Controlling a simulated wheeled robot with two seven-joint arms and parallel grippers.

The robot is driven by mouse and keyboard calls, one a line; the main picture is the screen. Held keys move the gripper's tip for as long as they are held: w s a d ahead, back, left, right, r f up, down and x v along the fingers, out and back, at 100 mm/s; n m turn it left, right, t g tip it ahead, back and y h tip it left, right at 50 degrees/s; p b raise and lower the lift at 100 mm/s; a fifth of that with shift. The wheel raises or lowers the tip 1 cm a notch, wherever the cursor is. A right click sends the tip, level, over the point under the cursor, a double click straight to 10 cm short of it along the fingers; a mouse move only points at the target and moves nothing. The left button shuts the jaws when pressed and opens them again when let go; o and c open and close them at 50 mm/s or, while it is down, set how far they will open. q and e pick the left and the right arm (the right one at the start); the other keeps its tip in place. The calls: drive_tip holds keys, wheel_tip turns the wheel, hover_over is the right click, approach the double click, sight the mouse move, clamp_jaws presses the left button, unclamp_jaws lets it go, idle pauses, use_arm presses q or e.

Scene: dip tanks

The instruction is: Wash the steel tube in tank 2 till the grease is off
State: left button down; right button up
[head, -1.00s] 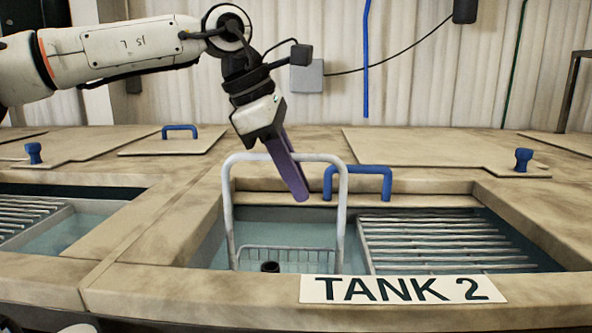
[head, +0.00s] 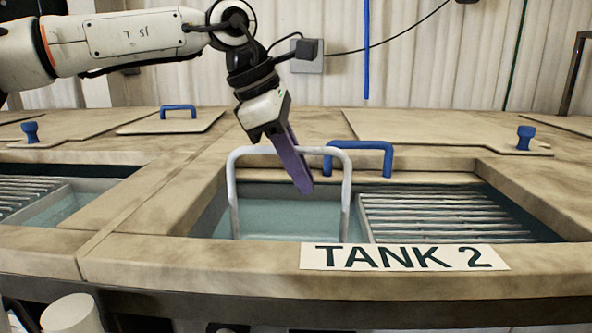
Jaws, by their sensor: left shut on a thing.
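Tank 2 (head: 140,262) is an open rectangular tank with water in its left part, marked by a "TANK 2" sign (head: 404,257) on the front rim. A pale hoop-shaped basket handle (head: 233,200) stands up out of its left part. My left gripper (head: 302,188), with purple fingers, is shut on the top bar of this handle, fingers pointing down. The basket below is hidden behind the front rim or under the water. The steel tube is not visible now, nor is any grease on it. My right gripper is not in view.
A rack of metal bars (head: 440,217) fills the right part of tank 2. A blue handle (head: 372,146) stands at its back edge. Another tank with bars and water (head: 62,206) lies to the left. Flat lids with blue knobs (head: 525,138) cover the counter behind.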

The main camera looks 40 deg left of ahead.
use_arm(q)
drive_tip(key=shift+s+a+p, duration=0.25)
drive_tip(key=shift+p, duration=0.35)
idle(1.0)
drive_tip(key=shift+r, duration=0.1)
